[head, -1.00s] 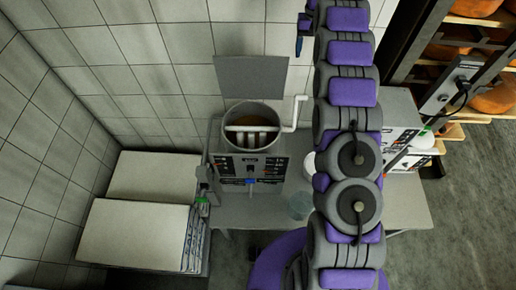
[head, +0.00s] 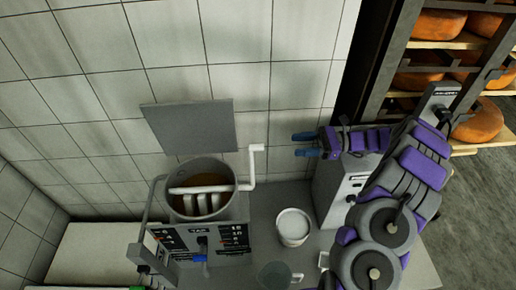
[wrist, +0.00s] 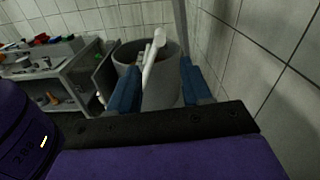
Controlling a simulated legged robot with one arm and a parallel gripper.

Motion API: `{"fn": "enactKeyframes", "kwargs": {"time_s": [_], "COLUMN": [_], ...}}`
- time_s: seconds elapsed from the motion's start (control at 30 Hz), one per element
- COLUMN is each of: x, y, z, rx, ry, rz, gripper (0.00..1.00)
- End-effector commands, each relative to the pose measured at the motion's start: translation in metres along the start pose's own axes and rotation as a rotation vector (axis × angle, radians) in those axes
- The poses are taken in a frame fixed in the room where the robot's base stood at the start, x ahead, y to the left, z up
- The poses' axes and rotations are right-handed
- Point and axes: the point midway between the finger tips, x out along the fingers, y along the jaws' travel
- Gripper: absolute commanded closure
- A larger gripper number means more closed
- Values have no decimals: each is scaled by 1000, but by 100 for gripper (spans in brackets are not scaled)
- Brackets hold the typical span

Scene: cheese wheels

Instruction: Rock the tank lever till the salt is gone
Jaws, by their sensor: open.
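The grey tank (head: 207,168) stands on the table with its lid plate raised behind it. White paddles show inside over a brownish content; I cannot make out salt in it. The white crank lever (head: 252,170) comes out of the tank's right side and bends up to a short handle. My gripper (head: 307,146) is open and empty, to the right of the handle and apart from it, with blue fingers pointing left. In the wrist view, the tank (wrist: 172,92) and the white lever (wrist: 153,58) appear ahead between the open fingers (wrist: 160,80).
A white tub (head: 293,227) with pale contents and a clear jug (head: 275,274) stand on the table (head: 262,212). A grey-white machine (head: 338,190) stands at the right under my arm. A rack of orange cheese wheels (head: 478,120) is farther right. The tiled wall is close behind.

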Motion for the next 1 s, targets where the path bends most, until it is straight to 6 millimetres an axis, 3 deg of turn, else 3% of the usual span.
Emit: {"fn": "enactKeyframes", "kwargs": {"time_s": [0.17, 0.27, 0.37, 0.73, 1.0], "x": [1, 12, 30, 122, 142], "y": [-2, -2, -2, -1, -2], "z": [-1, -2, -1, -1, 0], "rx": [0, 1, -1, 0, -2], "ry": [-18, -22, -24, -6, -17], "rz": [-3, -4, -3, 4, -3], "gripper": [52, 52, 52, 52, 52]}}
